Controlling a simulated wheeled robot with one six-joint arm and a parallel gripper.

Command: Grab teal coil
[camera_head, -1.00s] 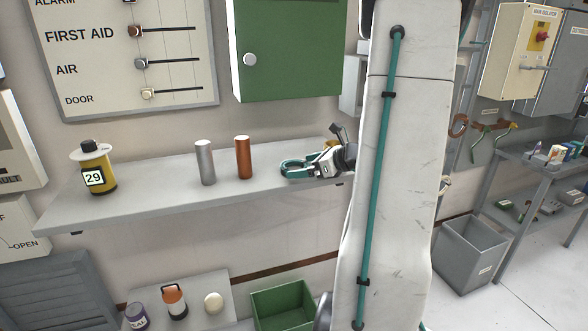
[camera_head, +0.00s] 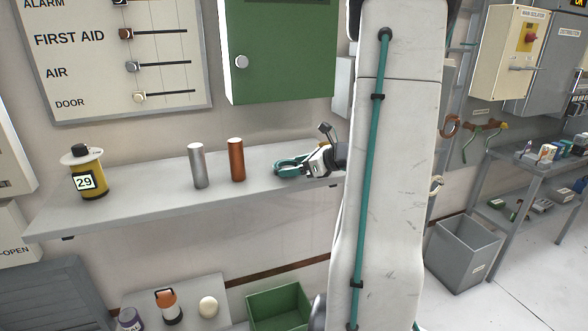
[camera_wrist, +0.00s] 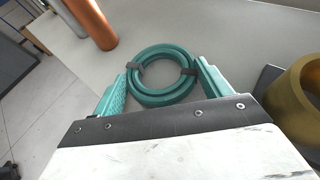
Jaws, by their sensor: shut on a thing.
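The teal coil (camera_wrist: 160,54) is a ring bound with dark bands. In the wrist view it lies between the two teal fingers of my gripper (camera_wrist: 160,82), which are shut on its sides. In the head view the coil (camera_head: 288,168) shows at the right part of the grey wall shelf, with my gripper (camera_head: 298,166) reaching it from the right. My white arm hides the shelf's right end. I cannot tell whether the coil still touches the shelf.
On the shelf (camera_head: 130,207) stand a copper cylinder (camera_head: 237,160), a grey cylinder (camera_head: 198,166) and a yellow canister marked 29 (camera_head: 90,178). A brass ring (camera_wrist: 297,100) is close to the right of my gripper. A green bin (camera_head: 280,305) is below.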

